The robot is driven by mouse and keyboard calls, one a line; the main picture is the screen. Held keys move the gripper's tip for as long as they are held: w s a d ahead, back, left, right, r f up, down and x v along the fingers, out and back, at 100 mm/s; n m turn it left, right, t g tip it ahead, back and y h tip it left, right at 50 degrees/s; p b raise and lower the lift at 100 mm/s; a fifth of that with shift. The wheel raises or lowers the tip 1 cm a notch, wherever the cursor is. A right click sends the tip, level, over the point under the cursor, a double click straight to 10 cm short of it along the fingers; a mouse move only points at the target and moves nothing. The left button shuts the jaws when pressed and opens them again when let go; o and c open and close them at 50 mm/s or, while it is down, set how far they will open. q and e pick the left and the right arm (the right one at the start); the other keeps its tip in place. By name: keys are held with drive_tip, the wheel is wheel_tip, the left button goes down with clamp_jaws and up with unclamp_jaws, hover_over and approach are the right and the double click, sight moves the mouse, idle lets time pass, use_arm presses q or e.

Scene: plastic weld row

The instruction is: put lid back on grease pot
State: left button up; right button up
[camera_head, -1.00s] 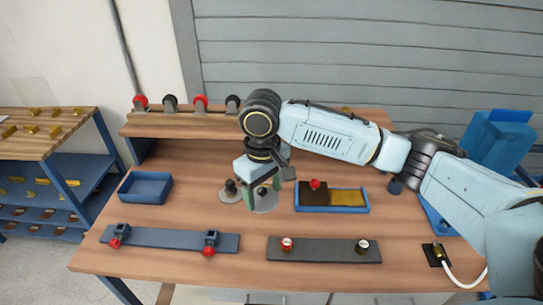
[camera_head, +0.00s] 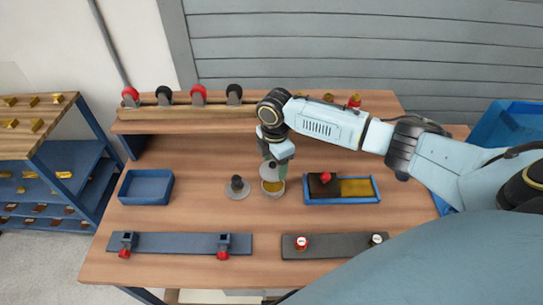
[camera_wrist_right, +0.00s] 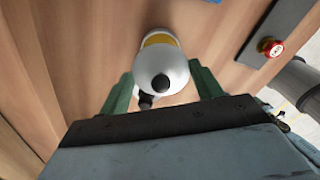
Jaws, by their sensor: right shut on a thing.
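The grease pot (camera_head: 272,187) stands on the bench, a small grey round pot with yellow contents showing. My right gripper (camera_head: 276,170) is above it, shut on the grey lid with a dark knob (camera_wrist_right: 161,83). In the right wrist view the lid sits between the green fingers (camera_wrist_right: 163,88) and covers part of the pot's yellow top (camera_wrist_right: 160,40). I cannot tell whether the lid touches the pot. My left gripper is not in view.
A grey disc with a dark knob (camera_head: 237,188) stands just left of the pot. A blue tray (camera_head: 343,201) with brown and yellow contents lies to the right. An empty blue bin (camera_head: 146,188) is at the left. Clamp strips (camera_head: 180,243) lie along the front.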

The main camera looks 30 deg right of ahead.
sight(275, 170)
drive_tip(key=shift+f+b, duration=0.55)
drive_tip(key=shift+b, duration=0.05)
wheel_tip(275, 170, down, 3)
drive_tip(key=b, duration=0.4)
drive_tip(key=shift+f, duration=0.1)
drive_tip(key=shift+f+b, duration=0.35)
drive_tip(key=shift+f, duration=0.7)
drive_tip(key=shift+d+p, duration=0.1)
drive_tip(key=shift+p, duration=0.35)
drive_tip(key=shift+f+p, duration=0.15)
drive_tip(key=shift+p, duration=0.85)
idle(1.1)
drive_tip(key=o, duration=1)
drive_tip(key=shift+o, duration=0.6)
